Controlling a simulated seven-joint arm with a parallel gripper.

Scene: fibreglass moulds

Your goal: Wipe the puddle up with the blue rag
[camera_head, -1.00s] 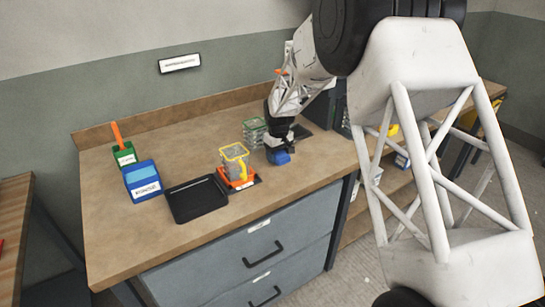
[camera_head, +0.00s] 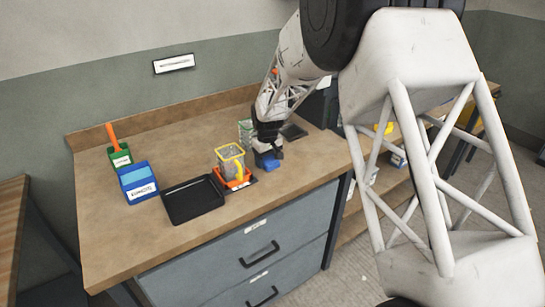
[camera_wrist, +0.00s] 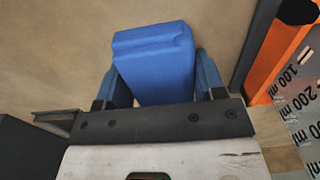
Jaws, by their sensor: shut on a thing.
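The blue rag (camera_head: 267,161) is a folded, block-like bundle held by my gripper (camera_head: 268,150). It is low over the right part of the wooden bench top, and I cannot tell whether it touches the surface. In the wrist view the rag (camera_wrist: 153,58) sits between the two blue-grey fingers of my gripper (camera_wrist: 160,78), which are shut on its sides. I cannot make out the puddle in either view; the rag and gripper hide part of the bench top.
A clear, yellow-rimmed container (camera_head: 230,152) on an orange base (camera_head: 236,183) stands just left of the rag. The bench's front strip (camera_head: 135,255) is clear.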

